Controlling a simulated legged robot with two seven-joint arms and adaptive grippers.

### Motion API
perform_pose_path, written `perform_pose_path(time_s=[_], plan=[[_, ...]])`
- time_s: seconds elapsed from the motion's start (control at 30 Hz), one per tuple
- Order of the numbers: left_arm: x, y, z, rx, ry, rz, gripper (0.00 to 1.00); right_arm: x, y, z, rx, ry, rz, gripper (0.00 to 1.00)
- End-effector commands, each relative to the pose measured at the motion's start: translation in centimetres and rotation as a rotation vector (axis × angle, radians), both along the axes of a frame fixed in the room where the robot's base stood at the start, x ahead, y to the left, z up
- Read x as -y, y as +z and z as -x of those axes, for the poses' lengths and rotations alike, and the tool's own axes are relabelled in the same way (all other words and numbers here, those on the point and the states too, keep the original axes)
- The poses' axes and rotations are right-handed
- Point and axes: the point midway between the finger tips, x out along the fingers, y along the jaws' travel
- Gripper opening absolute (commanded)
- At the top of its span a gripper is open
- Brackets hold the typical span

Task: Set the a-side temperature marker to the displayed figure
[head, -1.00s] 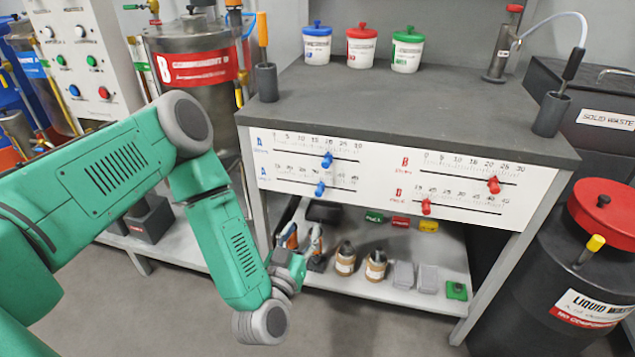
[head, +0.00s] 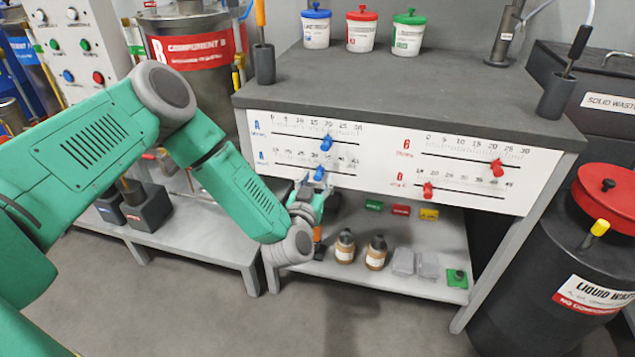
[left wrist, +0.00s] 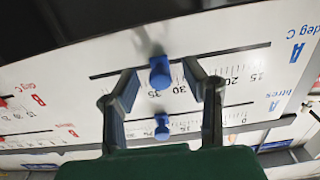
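The lower blue A marker (head: 320,173) sits on the A temperature slot of the white panel (head: 385,205). In the left wrist view this marker (left wrist: 160,76) stands near 30–35 on the "deg C" scale, which appears upside down. My left gripper (head: 316,188) is at the panel, just below that marker. In the left wrist view its open fingers (left wrist: 161,82) lie on both sides of the marker, with gaps visible. The upper blue A marker (head: 326,143) is on the litres slot; it also shows in the left wrist view (left wrist: 162,129). No displayed target figure is readable. My right gripper is out of view.
Red B markers (head: 497,168) (head: 428,190) are on slots to the right. The grey tabletop (head: 400,95) overhangs the panel. The shelf below holds brown bottles (head: 376,253) and small boxes. A liquid waste barrel (head: 585,260) stands at the right.

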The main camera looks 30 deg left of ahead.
Motion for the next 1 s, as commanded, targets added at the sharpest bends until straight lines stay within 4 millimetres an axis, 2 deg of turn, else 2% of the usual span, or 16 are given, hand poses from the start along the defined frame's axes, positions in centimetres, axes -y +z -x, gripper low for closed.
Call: perform_pose_path(time_s=[0.33,0.37,0.4,0.47,0.67,0.83,1.0], plan=[[-0.1,0.1,-0.5,0.000,0.000,0.000,0.40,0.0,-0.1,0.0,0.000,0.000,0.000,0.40],[-0.1,0.1,-0.5,0.000,0.000,0.000,0.36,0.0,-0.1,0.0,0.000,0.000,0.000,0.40],[-0.1,0.1,-0.5,0.000,0.000,0.000,0.22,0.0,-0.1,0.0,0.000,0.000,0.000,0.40],[-0.1,0.0,-0.5,0.000,0.000,0.000,0.01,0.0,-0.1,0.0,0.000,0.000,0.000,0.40],[-0.1,0.1,-0.5,0.000,-0.001,-0.001,0.00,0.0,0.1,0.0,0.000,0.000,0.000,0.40],[-0.4,0.2,-0.4,-0.001,-0.001,-0.003,0.00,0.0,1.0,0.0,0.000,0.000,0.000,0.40],[-0.4,0.0,-0.4,-0.001,0.000,-0.001,0.00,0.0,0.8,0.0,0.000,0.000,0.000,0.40]])
